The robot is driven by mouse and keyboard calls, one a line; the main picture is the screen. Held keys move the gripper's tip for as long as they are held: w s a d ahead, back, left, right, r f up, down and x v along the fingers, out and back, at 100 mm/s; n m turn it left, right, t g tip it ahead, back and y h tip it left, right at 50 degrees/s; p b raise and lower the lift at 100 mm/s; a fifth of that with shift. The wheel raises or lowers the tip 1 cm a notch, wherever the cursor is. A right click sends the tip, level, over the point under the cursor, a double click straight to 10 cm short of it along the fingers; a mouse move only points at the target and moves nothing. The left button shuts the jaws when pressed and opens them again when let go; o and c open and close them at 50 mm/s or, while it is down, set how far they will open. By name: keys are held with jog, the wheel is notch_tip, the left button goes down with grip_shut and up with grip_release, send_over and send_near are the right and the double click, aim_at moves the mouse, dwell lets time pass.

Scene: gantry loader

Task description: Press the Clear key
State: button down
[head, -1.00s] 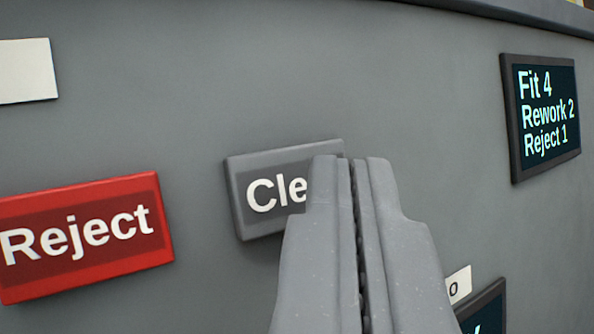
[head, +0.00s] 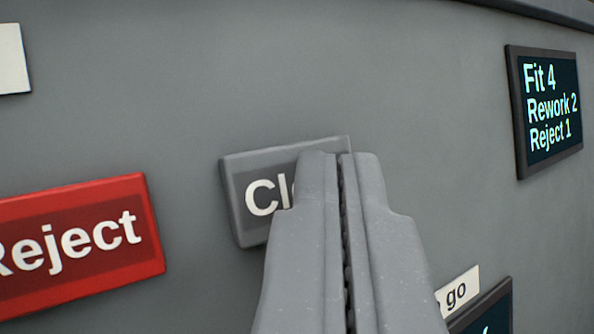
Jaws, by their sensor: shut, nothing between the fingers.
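The Clear key (head: 262,197) is a grey block with white lettering on the grey panel, at the middle of the head view. Only the first letters show; the rest of its face is hidden behind my gripper (head: 340,156). My gripper is shut and empty, with its fingertips over the right part of the key. I cannot tell whether the tips touch the key or stop short of it.
A red Reject key (head: 85,240) sits to the left of the Clear key. A dark display (head: 548,110) at the right reads Fit 4, Rework 2, Reject 1. A second display (head: 488,315) and a white label (head: 457,291) are at the lower right. Bare panel lies above the keys.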

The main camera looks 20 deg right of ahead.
jog(key=shift+w, duration=0.25)
jog(key=shift+s, duration=0.1)
dwell(0.5)
jog(key=shift+s+b, duration=0.35)
jog(key=shift+s, duration=0.35)
jog(key=shift+s, duration=0.15)
jog(key=s+b, duration=0.2)
jog(key=s, duration=0.2)
jog(key=shift+s+d, duration=0.1)
jog(key=shift+s, duration=0.25)
jog(key=shift+r, duration=0.1)
